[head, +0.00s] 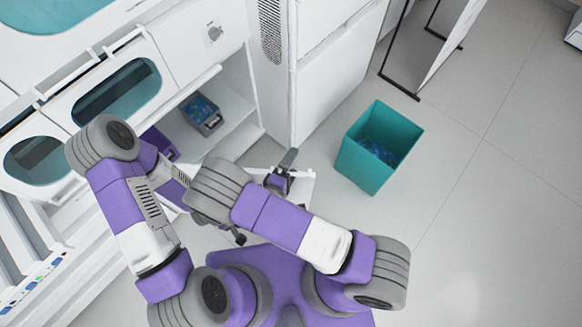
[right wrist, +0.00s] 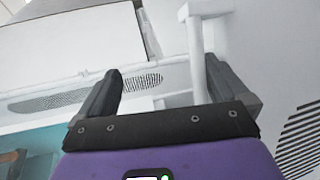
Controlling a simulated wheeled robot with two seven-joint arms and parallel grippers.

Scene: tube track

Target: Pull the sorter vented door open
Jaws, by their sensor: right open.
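My right gripper (head: 281,174) is over the floor just in front of the white sorter, and its grip is partly covered by my own arm in the head view. In the right wrist view, my right gripper (right wrist: 163,66) has its two dark fingers spread apart. A white upright handle bar (right wrist: 195,60) stands in the gap between them, nearer the right finger. Contact cannot be told. A dark mesh vent (right wrist: 142,82) in a white panel shows behind the fingers. In the head view, a mesh vent (head: 270,30) shows on the sorter's side. My left gripper is mostly hidden under the right arm.
The sorter has an open compartment with a grey bin (head: 201,114) of blue items. A teal bin (head: 370,182) stands on the floor to the right. A thin black-framed stand (head: 400,85) is behind it. The tiled floor (head: 480,220) at right is clear.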

